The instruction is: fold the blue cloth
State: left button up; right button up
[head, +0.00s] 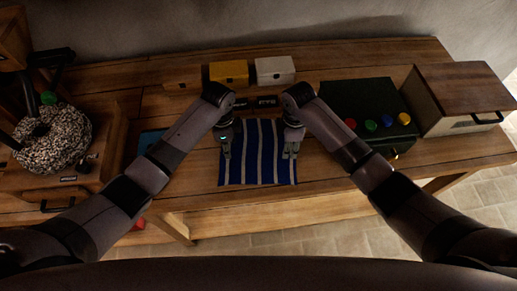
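The blue cloth (255,172) with pale lengthwise stripes lies flat on the wooden table, close to its front edge. My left gripper (226,152) points down over the cloth's left edge. My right gripper (290,152) points down over its right edge. The fingers of each gripper look close together. The picture is too small to tell whether they are shut or whether they pinch the cloth. Parts of the cloth's side edges and far corners are hidden behind the grippers and wrists.
A yellow box (229,72) and a white box (275,70) stand behind the cloth. A dark green box (358,101) with coloured knobs and a wood-topped chest (462,95) are on the right. A grey speckled millstone (54,143) is on the left.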

pick_arm(q)
jog(key=shift+f, duration=0.1)
pick_arm(e)
jog(key=shift+f, duration=0.1)
pick_arm(q)
jog(key=shift+f+b, duration=0.15)
jog(key=shift+b, duration=0.15)
pick_arm(e)
jog(key=shift+f, duration=0.15)
pick_arm(q)
jog(key=shift+c, duration=0.6)
pick_arm(e)
jog(key=shift+c, duration=0.6)
pick_arm(q)
jog(key=shift+c, duration=0.4)
pick_arm(e)
jog(key=shift+c, duration=0.4)
pick_arm(q)
jog(key=shift+s, duration=0.1)
grip_shut()
pick_arm(e)
grip_shut()
